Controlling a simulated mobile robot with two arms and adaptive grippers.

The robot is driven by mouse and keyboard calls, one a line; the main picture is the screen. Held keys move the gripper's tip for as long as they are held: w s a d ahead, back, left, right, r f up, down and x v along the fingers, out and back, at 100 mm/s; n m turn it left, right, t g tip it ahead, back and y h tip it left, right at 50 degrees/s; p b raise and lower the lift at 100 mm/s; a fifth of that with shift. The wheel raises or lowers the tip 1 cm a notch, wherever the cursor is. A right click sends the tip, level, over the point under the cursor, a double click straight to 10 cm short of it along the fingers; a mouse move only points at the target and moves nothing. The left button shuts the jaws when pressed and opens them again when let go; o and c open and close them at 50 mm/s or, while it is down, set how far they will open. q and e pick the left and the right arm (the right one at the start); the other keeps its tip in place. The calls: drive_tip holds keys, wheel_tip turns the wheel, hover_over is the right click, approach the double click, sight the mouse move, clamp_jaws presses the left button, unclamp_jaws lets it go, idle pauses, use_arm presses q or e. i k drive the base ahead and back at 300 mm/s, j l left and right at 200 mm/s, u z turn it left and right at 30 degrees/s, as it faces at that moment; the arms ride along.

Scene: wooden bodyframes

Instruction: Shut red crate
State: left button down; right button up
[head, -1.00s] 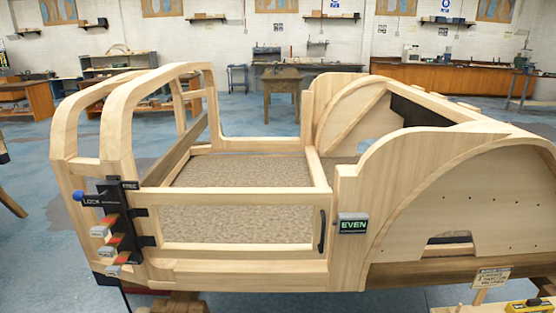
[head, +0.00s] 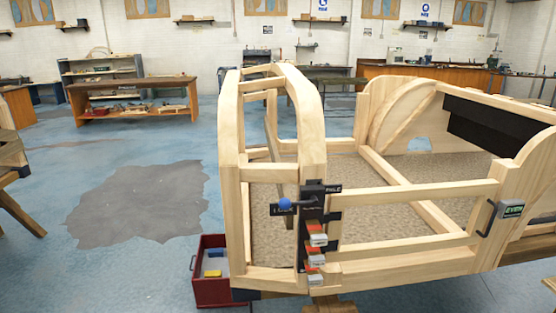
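The red crate (head: 211,293) stands low at the lower middle-left, beside the wooden bodyframe's left end. Its top is open, and I see a yellow piece (head: 212,274) and pale blue-grey pieces inside. Neither of my grippers is in view.
The wooden bodyframe (head: 400,248) fills the right, with a black latch plate and blue knob (head: 285,204) at its near corner. Blue floor with a grey patch (head: 140,200) is clear left of the crate. A wooden stand (head: 15,170) is at the far left edge.

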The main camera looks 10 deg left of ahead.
sight(217, 292)
drive_tip(key=j, duration=3.15)
drive_tip(key=i+j, duration=0.35)
drive_tip(key=j, duration=0.15)
drive_tip(key=i+j+z, duration=0.8)
drive_tip(key=i+j, duration=0.05)
drive_tip(key=i, duration=0.1)
